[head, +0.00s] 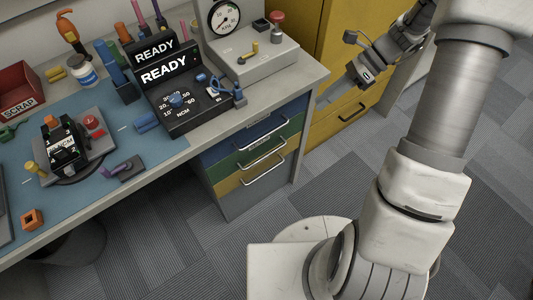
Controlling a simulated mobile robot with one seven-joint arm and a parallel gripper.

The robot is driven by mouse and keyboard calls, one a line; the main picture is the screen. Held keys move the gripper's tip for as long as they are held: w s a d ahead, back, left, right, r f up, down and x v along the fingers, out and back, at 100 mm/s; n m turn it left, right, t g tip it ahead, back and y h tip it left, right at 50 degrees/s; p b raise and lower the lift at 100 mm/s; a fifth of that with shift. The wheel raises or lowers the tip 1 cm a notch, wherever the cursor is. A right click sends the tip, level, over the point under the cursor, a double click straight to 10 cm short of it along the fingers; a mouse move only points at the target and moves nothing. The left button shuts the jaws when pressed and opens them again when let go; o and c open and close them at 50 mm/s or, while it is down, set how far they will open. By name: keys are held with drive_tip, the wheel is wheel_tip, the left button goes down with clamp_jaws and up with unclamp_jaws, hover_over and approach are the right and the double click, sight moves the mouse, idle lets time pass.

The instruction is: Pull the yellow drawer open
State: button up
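The yellow drawer (238,182) is the lowest of the three coloured drawers under the right end of the bench. It has a silver bar handle (264,172) and looks shut, roughly flush with the drawers above. My gripper (335,97) is at the upper right, in front of the yellow cabinet, right of and apart from the drawers. It appears empty, but the angle hides the gap between its fingers.
A blue drawer (225,153) and a green drawer (233,166) sit above it. The bench edge (180,157) overhangs them. A yellow cabinet (330,45) with a dark handle stands behind. Carpet (215,240) in front is clear. A dark bin (75,243) is at left.

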wheel_tip(320, 180, down, 22)
drive_tip(key=w+d+m+t+y+b, duration=0.1)
drive_tip(key=w+d+m+y+b, duration=0.2)
drive_tip(key=m+b, duration=0.45)
drive_tip(key=m+t+y+b, duration=0.4)
drive_tip(key=m, duration=0.7)
approach(267, 171)
drive_tip(key=b+x, duration=0.1)
drive_tip(key=x, duration=0.4)
drive_tip(key=b+x, duration=0.1)
drive_tip(key=x, duration=0.4)
drive_tip(key=shift+f, duration=0.25)
clamp_jaws()
